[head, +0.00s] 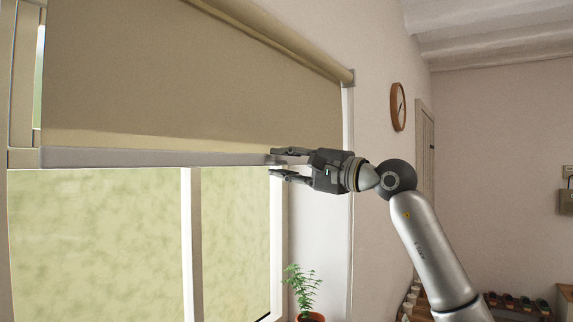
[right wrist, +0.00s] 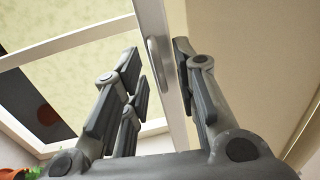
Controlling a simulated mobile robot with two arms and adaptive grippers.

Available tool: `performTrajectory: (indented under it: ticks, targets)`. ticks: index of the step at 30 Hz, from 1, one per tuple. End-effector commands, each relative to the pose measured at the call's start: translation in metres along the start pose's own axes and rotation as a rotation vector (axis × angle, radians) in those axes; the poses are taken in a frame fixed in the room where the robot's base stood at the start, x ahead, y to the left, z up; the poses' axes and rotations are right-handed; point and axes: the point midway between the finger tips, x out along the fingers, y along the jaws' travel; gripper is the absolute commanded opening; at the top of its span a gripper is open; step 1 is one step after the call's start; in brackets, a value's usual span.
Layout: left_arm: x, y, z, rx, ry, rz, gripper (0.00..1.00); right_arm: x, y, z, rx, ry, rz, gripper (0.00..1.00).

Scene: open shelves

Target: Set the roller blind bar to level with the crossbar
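The beige roller blind (head: 190,75) hangs over the upper part of the window. Its pale grey bar (head: 150,158) runs along its lower edge. A short piece of the window's crossbar (head: 22,158) shows left of the blind, at about the height of the bar's left end in the picture; the blind and bar hide the rest. My right gripper (head: 273,163) is at the bar's right end. In the right wrist view, the bar (right wrist: 172,50) passes between its parted fingers, nearer the right finger; I cannot tell whether that finger touches. My left gripper is out of view.
A white upright (head: 191,240) divides the lower window. A potted fern (head: 302,285) stands below my right gripper. A round clock (head: 398,106) hangs on the right wall. The room right of my arm looks open, with low shelves (head: 510,302) at the back.

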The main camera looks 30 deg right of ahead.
Motion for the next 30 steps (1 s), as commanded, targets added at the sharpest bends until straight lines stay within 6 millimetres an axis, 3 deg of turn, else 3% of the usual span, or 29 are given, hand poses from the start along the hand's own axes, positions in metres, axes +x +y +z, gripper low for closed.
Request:
performTrajectory:
  ticks: [8,11,21,30]
  targets:
    - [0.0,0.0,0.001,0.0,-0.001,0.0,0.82,-0.007,0.0,-0.001,-0.002,0.002,0.0,0.28]
    - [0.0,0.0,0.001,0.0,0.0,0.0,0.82,-0.02,0.001,-0.002,-0.004,0.005,0.001,0.28]
    - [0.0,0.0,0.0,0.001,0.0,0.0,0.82,-0.09,0.002,-0.001,-0.004,0.005,0.005,0.28]
    - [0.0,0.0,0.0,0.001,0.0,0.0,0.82,-0.115,0.001,-0.001,0.0,0.002,0.002,0.28]
